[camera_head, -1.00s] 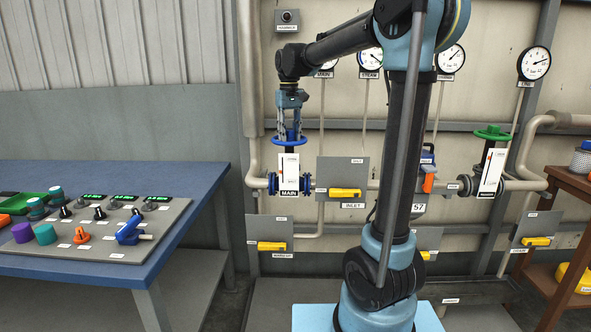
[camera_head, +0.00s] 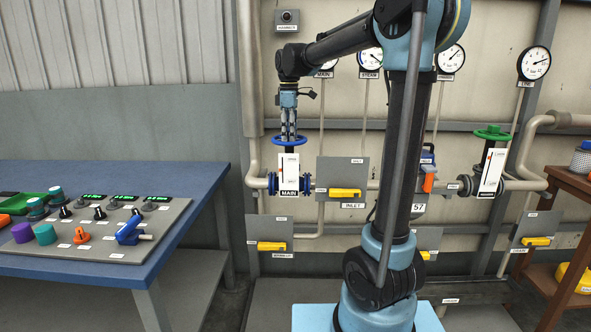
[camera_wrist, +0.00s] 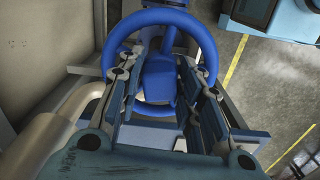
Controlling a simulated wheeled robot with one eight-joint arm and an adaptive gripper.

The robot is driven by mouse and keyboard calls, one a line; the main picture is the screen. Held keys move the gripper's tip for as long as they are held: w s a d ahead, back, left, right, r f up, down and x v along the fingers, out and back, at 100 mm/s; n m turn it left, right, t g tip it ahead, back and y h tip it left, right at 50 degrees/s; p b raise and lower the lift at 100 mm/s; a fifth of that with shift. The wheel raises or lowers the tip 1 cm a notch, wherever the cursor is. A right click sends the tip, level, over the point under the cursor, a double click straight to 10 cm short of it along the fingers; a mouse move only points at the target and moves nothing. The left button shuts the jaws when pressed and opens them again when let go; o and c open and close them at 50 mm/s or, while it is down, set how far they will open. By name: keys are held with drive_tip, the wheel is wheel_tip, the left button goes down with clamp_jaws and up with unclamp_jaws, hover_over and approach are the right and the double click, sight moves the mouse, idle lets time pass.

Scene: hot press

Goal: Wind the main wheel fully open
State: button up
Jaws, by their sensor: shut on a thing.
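The main wheel (camera_head: 289,141) is a blue handwheel on top of the valve with the white plate marked MAIN (camera_head: 289,172). My gripper (camera_head: 289,135) points straight down onto it from above. In the wrist view the blue wheel's rim (camera_wrist: 125,35) shows around and beyond my fingers (camera_wrist: 160,85). The fingers stand on either side of the wheel's blue middle part and are shut on it. The fingertips' exact contact is partly hidden. The marks on the white plate are too small to read.
A green handwheel (camera_head: 493,132) stands on another valve at the right. A grey panel with a yellow handle (camera_head: 345,193) is just right of the main valve. Gauges (camera_head: 534,63) line the wall above. A blue bench with a control panel (camera_head: 100,228) fills the left.

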drive_tip(key=n, duration=0.7)
drive_tip(key=shift+s+a, duration=0.1)
drive_tip(key=shift+s, duration=0.05)
drive_tip(key=n, duration=0.6)
drive_tip(key=shift+n, duration=1.6)
drive_tip(key=o, duration=0.9)
